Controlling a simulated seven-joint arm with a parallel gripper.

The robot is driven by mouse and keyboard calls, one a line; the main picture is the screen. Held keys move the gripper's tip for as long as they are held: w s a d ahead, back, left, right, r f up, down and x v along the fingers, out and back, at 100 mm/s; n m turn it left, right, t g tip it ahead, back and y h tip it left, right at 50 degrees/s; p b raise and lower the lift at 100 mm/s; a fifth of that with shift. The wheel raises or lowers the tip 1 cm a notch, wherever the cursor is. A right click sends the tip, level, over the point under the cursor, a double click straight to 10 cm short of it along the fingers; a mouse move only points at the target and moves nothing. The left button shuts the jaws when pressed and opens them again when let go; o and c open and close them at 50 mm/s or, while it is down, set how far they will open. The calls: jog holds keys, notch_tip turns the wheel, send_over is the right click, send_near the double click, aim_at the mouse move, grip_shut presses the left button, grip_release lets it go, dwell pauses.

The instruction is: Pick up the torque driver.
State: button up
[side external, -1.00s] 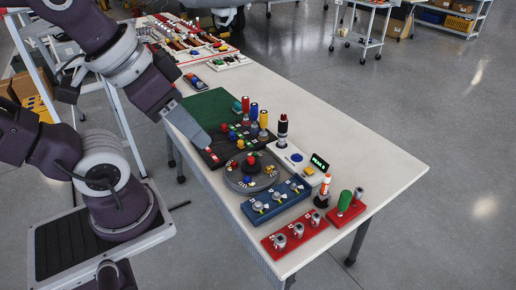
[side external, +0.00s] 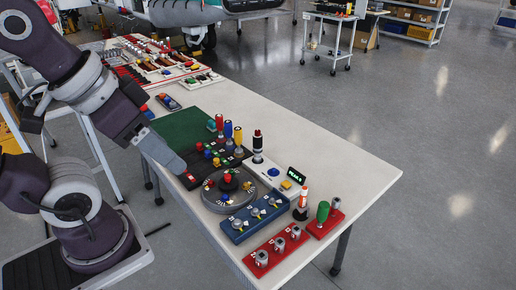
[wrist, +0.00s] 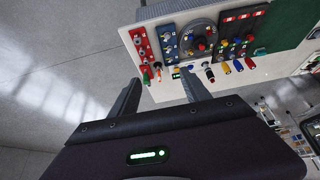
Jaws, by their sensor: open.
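In the wrist view this tool (wrist: 208,72) shows beyond the right fingertip. My gripper (wrist: 160,92) is open, with nothing between its fingers, and apart from the tool. In the side view my gripper (side external: 178,164) appears over the table's left edge, by the black board; its finger opening is not clear there.
Blue, yellow and red handles (side external: 228,130) stand beside the tool. A round grey turntable (side external: 212,198), a blue panel (side external: 238,230), a red panel (side external: 262,262), an orange-white tool (side external: 302,203) and a green handle (side external: 323,211) are nearer. The table's right side (side external: 340,160) is clear.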

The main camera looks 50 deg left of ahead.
jog(key=w+r+n+g+h, duration=0.1)
jog(key=w+r+n, duration=0.2)
jog(key=w, duration=0.3)
jog(key=n+g+y, duration=0.1)
jog(key=n+g, duration=0.4)
jog(key=n, duration=1.3)
send_over(257, 144)
jog(key=a, duration=0.1)
jog(key=f, duration=2.4)
jog(key=shift+w+a, duration=0.15)
jog(key=shift+w, duration=0.25)
jog(key=f, duration=0.7)
jog(key=shift+w+f, duration=0.1)
jog(key=shift+w, duration=0.1)
grip_shut()
